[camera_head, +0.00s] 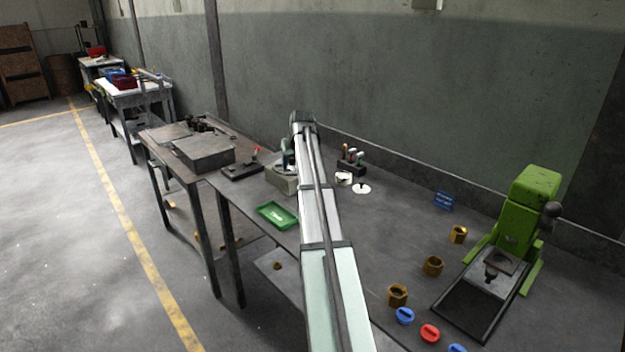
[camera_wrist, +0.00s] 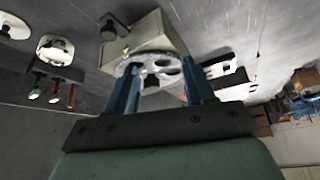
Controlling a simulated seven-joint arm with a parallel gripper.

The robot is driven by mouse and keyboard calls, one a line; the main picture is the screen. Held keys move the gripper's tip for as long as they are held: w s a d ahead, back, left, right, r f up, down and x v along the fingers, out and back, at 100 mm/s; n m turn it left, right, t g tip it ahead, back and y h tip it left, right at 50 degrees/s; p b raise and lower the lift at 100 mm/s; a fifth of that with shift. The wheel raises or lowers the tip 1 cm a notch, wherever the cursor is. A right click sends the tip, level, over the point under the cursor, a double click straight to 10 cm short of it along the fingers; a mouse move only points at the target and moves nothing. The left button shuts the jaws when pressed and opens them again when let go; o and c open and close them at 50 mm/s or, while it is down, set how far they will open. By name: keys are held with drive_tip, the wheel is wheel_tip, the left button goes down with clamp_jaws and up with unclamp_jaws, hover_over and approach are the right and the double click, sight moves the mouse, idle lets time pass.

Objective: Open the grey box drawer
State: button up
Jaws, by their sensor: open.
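A small grey box (camera_head: 284,180) stands on the workbench, partly hidden behind my arm in the head view. In the wrist view the grey box (camera_wrist: 157,32) lies just beyond my fingers, with a round metal piece with holes in front of it. I cannot make out a drawer edge or handle clearly. My gripper (camera_wrist: 159,68) is open, its two blue fingers apart with the round metal piece showing between them. I cannot tell whether they touch anything. In the head view my gripper is mostly hidden by my arm.
A green tray (camera_head: 277,215) lies near the bench's front edge. A tool holder (camera_head: 351,161) and a white disc (camera_head: 362,188) are right of my arm. A larger grey metal box (camera_head: 204,152) sits on the left table. A green press (camera_head: 518,220) and brass nuts are at right.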

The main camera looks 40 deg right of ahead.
drive_tip(key=s+d+r+g, duration=0.1)
drive_tip(key=s+d+r, duration=0.2)
drive_tip(key=s+d, duration=0.25)
drive_tip(key=x, duration=1.4)
drive_tip(key=shift+s+d, duration=0.15)
drive_tip(key=shift+d, duration=0.05)
drive_tip(key=shift+r, duration=0.1)
clamp_jaws()
